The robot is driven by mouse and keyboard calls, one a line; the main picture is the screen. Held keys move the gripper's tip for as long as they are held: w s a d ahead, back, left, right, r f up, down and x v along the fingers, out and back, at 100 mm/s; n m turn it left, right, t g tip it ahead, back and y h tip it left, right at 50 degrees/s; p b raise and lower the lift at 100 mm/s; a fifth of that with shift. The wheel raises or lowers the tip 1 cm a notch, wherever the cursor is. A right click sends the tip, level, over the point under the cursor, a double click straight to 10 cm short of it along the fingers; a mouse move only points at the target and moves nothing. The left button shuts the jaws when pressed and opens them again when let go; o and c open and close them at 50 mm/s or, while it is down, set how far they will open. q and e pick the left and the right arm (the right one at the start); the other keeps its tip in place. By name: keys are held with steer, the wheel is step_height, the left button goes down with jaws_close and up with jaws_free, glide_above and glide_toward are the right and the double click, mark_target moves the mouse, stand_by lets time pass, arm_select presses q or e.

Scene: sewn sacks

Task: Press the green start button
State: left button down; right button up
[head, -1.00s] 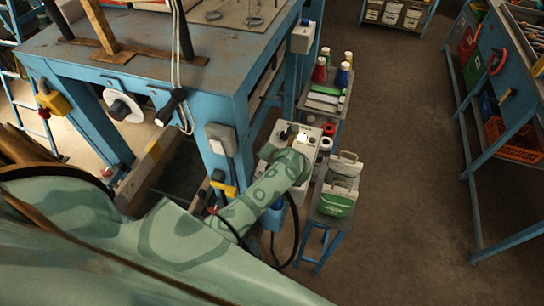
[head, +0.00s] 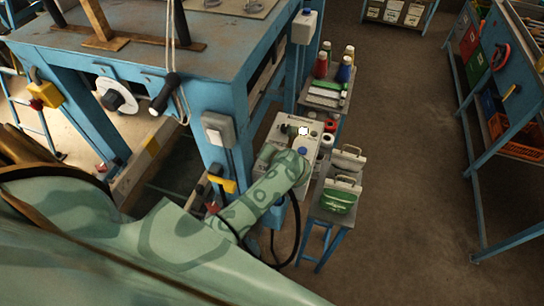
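A pale control box (head: 280,128) stands on a stand beside the blue workbench, just beyond the bend of my patterned green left arm. On its top are a dark fitting and a bright, washed-out white spot (head: 303,131); its true colour cannot be made out. Red and white round parts (head: 328,133) show at its right edge. No clearly green button can be told apart. My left arm covers the box's near side, and I cannot see its gripper. My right gripper is not in view.
The blue workbench (head: 225,75) fills the upper left, with a grey switch box (head: 217,131) on its leg. Right of my arm, a small blue stand holds a green-fronted case (head: 339,196). Thread spools (head: 321,65) stand behind. The floor (head: 415,150) to the right is clear.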

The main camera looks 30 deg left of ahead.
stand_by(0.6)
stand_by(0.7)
arm_select(q)
steer(key=shift+f, duration=0.1)
steer(key=shift+f+b, duration=0.3)
steer(key=shift+b, duration=0.05)
